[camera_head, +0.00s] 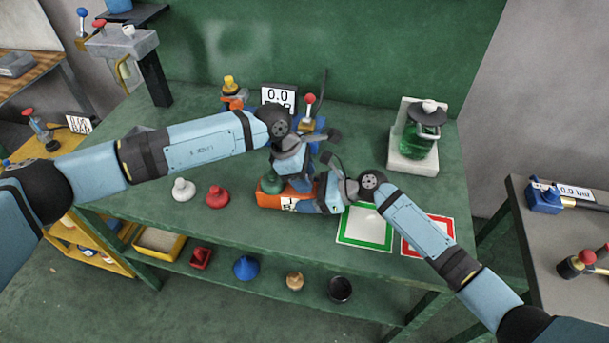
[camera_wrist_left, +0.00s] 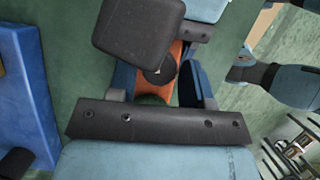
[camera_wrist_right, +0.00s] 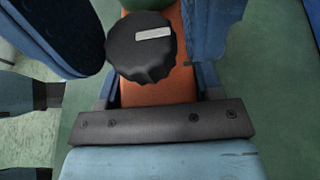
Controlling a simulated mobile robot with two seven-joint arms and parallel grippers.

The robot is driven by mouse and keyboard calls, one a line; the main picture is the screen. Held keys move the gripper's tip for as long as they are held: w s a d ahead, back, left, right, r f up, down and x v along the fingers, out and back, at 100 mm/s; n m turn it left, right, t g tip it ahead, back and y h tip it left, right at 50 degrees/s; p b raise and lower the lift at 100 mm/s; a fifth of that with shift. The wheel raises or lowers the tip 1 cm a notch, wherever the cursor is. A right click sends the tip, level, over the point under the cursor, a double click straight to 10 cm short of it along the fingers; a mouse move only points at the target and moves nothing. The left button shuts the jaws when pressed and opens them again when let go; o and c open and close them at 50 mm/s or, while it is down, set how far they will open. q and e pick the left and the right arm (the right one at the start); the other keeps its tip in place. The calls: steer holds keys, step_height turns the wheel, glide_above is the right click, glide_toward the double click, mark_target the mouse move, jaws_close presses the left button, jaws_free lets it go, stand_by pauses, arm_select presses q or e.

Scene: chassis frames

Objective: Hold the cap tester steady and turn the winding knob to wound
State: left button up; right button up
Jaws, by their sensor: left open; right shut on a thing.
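The cap tester (camera_head: 268,200) is an orange body with a white label, lying along the front of the green table. A green domed part (camera_head: 271,184) sits at its left end. My right gripper (camera_wrist_right: 155,75) is shut on the orange body from the right. In the right wrist view the black ridged winding knob (camera_wrist_right: 138,62) stands on the body between the fingers, its white mark nearly level. My left gripper (camera_wrist_left: 158,85) is open above the tester; the knob (camera_wrist_left: 160,74) shows between its fingers. A dark block hides part of that view. The head view hides the knob.
A green-framed mat (camera_head: 365,238) and a red-framed mat (camera_head: 440,222) lie to the right. A white knob (camera_head: 183,190) and a red one (camera_head: 217,197) stand left. A 0.0 display (camera_head: 278,96) and a green jar (camera_head: 420,142) stand behind. Both arms crowd the middle.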

mark_target(286, 186)
arm_select(q)
steer(key=v, duration=1.1)
steer(key=shift+r, duration=0.35)
steer(key=shift+w+a, duration=0.1)
steer(key=shift+a, duration=0.05)
arm_select(e)
steer(key=o, duration=1.2)
steer(key=shift+d, duration=0.1)
